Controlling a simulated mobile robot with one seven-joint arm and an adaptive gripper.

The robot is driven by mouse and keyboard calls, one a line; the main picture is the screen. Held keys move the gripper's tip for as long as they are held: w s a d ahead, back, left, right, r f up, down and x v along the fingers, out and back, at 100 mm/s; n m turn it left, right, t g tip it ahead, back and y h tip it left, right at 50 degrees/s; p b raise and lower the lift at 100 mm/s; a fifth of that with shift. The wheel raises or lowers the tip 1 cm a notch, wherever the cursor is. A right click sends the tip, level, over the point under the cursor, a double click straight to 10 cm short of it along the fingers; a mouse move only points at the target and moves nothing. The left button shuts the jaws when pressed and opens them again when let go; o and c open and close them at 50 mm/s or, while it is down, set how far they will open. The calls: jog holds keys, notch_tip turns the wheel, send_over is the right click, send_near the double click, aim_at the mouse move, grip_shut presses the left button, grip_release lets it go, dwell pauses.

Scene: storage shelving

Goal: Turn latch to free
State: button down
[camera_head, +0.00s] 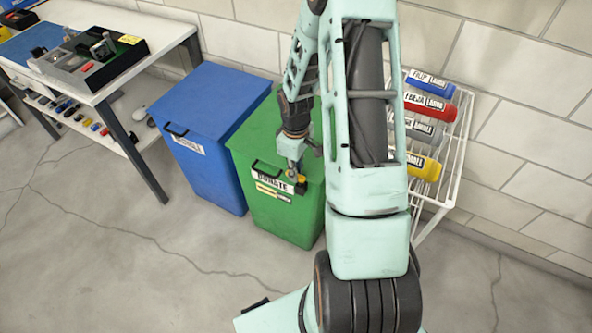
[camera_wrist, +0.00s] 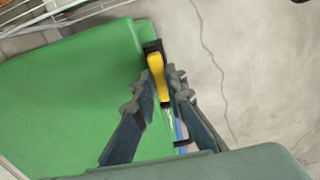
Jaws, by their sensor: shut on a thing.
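The green bin (camera_head: 285,212) with a DONATE label (camera_head: 273,184) on its front stands in the middle of the head view. My gripper (camera_head: 299,181) is at the bin's upper front edge, to the right of the label. In the wrist view the green lid (camera_wrist: 75,85) fills the left side. A yellow latch (camera_wrist: 156,63) with a dark bracket (camera_wrist: 152,46) sits at the lid's edge. My gripper's fingers (camera_wrist: 163,88) are closed around the latch's lower part. The fingers hide part of the latch.
A blue bin (camera_head: 205,135) stands directly left of the green one. A white wire rack (camera_head: 445,165) with several coloured containers is to the right, partly behind my arm. A workbench (camera_head: 140,50) is at upper left. The floor in front is clear.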

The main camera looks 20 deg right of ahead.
dwell(0.5)
jog(key=c, duration=2)
grip_release()
jog(key=shift+o, duration=0.2)
jog(key=shift+r, duration=0.15)
notch_tip(320, 180, up, 12)
